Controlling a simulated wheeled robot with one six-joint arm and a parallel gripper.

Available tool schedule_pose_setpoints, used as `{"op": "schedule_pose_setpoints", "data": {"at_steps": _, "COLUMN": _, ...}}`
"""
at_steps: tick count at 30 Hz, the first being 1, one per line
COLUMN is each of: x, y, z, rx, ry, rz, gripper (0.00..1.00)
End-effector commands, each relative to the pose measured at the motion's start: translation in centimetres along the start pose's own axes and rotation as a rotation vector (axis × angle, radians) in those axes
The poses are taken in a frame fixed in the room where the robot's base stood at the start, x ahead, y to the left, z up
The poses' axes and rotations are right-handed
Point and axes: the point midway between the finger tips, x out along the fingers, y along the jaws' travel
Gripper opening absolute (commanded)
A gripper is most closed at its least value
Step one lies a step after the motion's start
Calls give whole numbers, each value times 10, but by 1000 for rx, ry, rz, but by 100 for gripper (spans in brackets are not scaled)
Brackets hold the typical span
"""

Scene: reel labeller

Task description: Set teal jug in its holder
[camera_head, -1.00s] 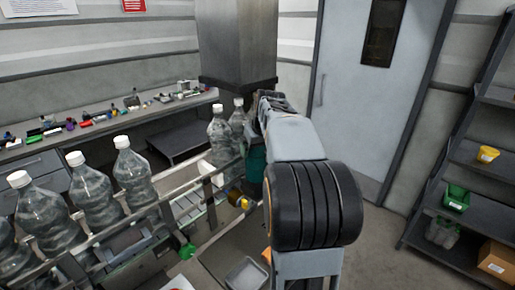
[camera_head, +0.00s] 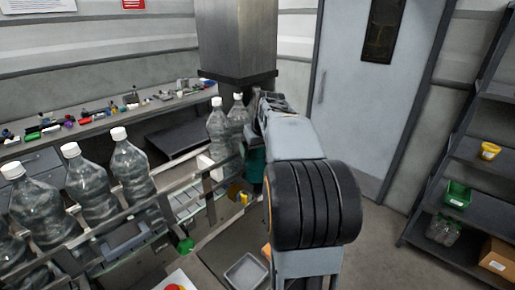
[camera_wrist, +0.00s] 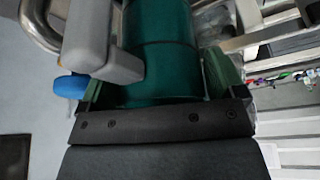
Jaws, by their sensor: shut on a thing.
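The teal jug (camera_head: 257,167) shows in the head view as a small patch beyond my arm, beside the conveyor. In the wrist view the jug (camera_wrist: 160,55) fills the upper middle, a teal cylinder with a band line across it. My gripper (camera_wrist: 160,90) is shut on it, with a dark green finger on each side. A grey rounded part (camera_wrist: 92,40) and a blue rounded piece (camera_wrist: 70,86) lie at the jug's left. In the head view my arm hides the fingers and most of the jug. I cannot make out the jug's holder.
Clear bottles with white caps (camera_head: 98,190) stand along the railed conveyor at left. A grey column (camera_head: 235,40) hangs over its far end. A shallow tray (camera_head: 245,271) lies low in front. Shelves (camera_head: 478,150) stand at right. Open floor lies between them and my arm.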

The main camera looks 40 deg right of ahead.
Motion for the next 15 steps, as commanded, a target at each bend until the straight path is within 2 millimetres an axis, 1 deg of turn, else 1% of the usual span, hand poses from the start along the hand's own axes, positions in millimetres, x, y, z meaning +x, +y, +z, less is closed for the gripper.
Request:
{"op": "schedule_pose_setpoints", "data": {"at_steps": 9, "x": 11, "y": 0, "z": 4, "rx": -1, "ry": 4, "rz": 1, "gripper": 16}}
{"op": "schedule_pose_setpoints", "data": {"at_steps": 15, "x": 11, "y": 0, "z": 4, "rx": -1, "ry": 3, "rz": 1, "gripper": 16}}
